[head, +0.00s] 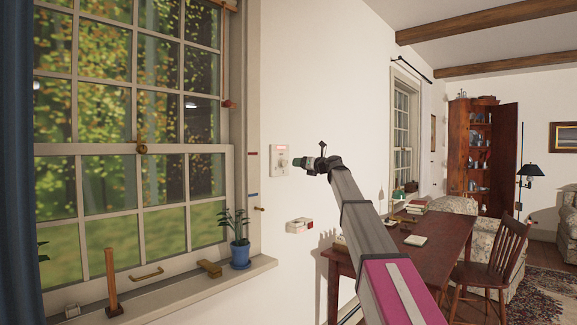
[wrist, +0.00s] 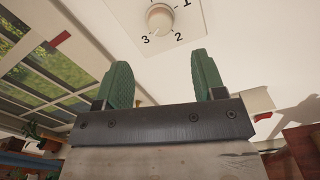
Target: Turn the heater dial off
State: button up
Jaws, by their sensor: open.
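The heater dial (head: 283,162) is a round off-white knob on a pale plate on the white wall, to the right of the window. In the wrist view the knob (wrist: 159,18) shows near the top, with the numbers 1, 2 and 3 around it; the plate's upper part is cut off. My gripper (head: 298,162) is just to the right of the dial in the head view. In the wrist view its two green fingers (wrist: 163,75) are apart with nothing between them. The knob lies beyond the fingertips, and I see no contact.
A window sill (head: 185,289) on the left holds a potted plant in a blue pot (head: 240,255) and wooden items. A small red and white box (head: 300,225) is on the wall below the dial. A wooden desk (head: 430,250) and a chair (head: 500,250) stand right of my arm.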

aim_at(285, 163)
jog(key=x, duration=0.8)
jog(key=shift+w+a, duration=0.15)
jog(key=shift+a, duration=0.1)
jog(key=shift+c, duration=0.3)
jog(key=c, duration=0.9)
